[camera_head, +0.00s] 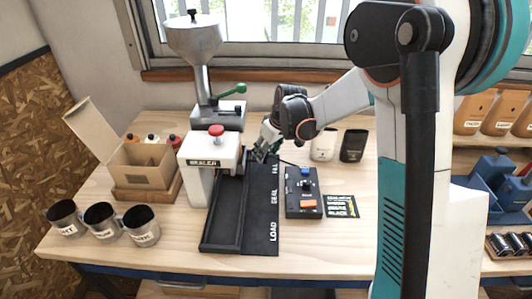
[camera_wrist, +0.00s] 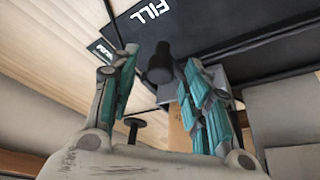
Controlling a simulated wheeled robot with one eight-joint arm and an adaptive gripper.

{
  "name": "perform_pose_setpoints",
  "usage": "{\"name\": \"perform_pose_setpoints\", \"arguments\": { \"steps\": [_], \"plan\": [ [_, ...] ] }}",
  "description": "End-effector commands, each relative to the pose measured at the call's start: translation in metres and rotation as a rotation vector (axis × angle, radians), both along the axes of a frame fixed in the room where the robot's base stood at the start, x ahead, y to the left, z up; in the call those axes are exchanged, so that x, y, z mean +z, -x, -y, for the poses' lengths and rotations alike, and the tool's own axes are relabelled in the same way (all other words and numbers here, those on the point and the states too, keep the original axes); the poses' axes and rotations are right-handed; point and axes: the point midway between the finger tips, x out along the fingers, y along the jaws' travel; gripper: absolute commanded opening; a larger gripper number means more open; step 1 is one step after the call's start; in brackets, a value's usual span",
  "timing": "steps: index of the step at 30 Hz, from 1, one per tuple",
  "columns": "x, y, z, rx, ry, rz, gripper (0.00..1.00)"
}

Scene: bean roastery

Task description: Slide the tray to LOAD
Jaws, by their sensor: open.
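A black track (camera_head: 222,232) runs from the sealer toward the table's front edge. The strip beside it (camera_head: 262,220) is marked FILL, SEAL and LOAD, with LOAD nearest the front. My gripper (camera_head: 264,150) is at the far, FILL end, to the right of the white sealer. In the wrist view my gripper (camera_wrist: 160,98) is open, its teal fingers apart. A black knob (camera_wrist: 160,66) shows between and beyond the fingertips, close to the FILL lettering. I cannot tell whether the fingers touch it. The tray's body is not clearly visible; the front track looks empty.
The white sealer (camera_head: 203,168) stands left of the track, with a metal hopper (camera_head: 194,42) behind. A control box (camera_head: 304,195) with buttons is at right. Labelled cups (camera_head: 102,220) and an open carton (camera_head: 143,170) are at left.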

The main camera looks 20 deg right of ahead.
Motion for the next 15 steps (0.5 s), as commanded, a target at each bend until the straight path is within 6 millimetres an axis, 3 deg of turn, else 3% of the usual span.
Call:
{"name": "perform_pose_setpoints", "arguments": {
  "steps": [9,15],
  "plan": [
    [-0.0022,-0.0010,-0.0006,0.000,0.000,0.000,0.44],
    [-0.0021,-0.0009,-0.0006,0.000,0.000,0.000,0.01]
  ]
}}
